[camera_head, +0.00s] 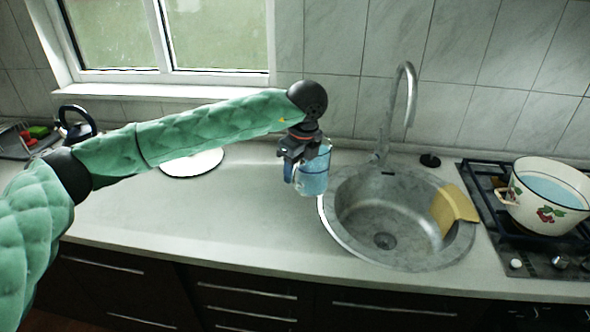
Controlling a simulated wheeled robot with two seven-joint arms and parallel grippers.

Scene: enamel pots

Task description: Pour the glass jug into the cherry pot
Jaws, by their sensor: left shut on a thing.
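My left gripper (298,155) is shut on the glass jug (314,176), a clear vessel with blue liquid in it. The jug looks close to upright, at the left edge of the sink; I cannot tell how far it is above the counter. The gripper covers part of the jug's left side and top. The cherry pot (551,204) is white enamel with a dark rim and red cherries painted on its side. It stands on the stove at the far right, well apart from the jug, with bluish liquid inside. My right gripper is not in view.
A round steel sink (385,238) with a tall faucet (405,95) and a yellow cloth (452,208) lies between jug and stove (500,225). A white plate (192,163), a dark kettle (77,125) and a dish rack (22,142) are at left. The counter's left middle is clear.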

